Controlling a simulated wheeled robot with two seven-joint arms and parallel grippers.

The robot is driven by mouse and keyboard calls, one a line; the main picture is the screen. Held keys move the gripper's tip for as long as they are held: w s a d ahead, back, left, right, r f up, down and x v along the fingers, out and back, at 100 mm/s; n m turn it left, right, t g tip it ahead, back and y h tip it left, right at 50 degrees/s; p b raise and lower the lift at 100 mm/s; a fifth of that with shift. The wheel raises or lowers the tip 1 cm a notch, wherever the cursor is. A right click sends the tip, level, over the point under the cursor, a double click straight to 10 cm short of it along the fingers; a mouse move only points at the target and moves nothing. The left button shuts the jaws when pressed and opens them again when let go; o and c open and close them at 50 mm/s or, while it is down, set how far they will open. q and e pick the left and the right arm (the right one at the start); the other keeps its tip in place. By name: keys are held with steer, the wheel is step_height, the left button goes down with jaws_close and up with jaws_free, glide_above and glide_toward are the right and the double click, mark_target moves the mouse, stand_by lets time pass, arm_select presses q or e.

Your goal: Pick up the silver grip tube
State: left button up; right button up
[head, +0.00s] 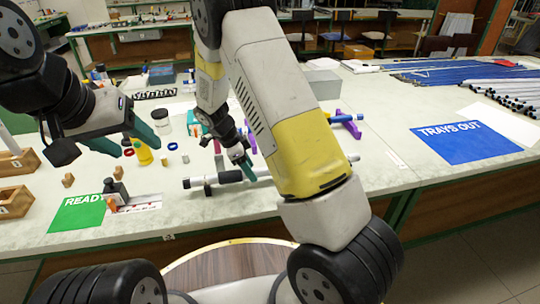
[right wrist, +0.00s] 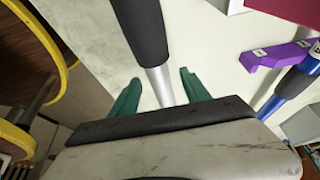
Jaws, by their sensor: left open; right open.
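The silver grip tube (head: 262,172) lies across the front of the bench, with a black grip toward its left part; my right arm hides some of it. In the right wrist view the tube (right wrist: 158,78) runs between the two green fingers, black grip at the top and bare silver below. My right gripper (right wrist: 160,76) is open, a finger on each side of the tube with gaps showing; in the head view it (head: 244,163) is low at the tube. My left gripper (head: 124,142) is open and empty over the left of the bench.
A green READY mat (head: 75,214) lies at front left, near wooden bins (head: 14,200). A blue TRAYS OUT mat (head: 455,142) lies at right, below several rods (head: 505,92). A purple holder (right wrist: 272,62) with a blue tube (right wrist: 298,82) is close to my right gripper.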

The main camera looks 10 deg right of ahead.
steer(key=shift+d+f, duration=0.2)
steer(key=shift+f, duration=0.4)
jaws_close()
step_height(320, 180, up, 10)
steer(key=shift+r, duration=0.1)
stand_by(0.4)
steer(key=shift+d+f, duration=0.1)
steer(key=shift+f, duration=4)
steer(key=shift+f, duration=0.85)
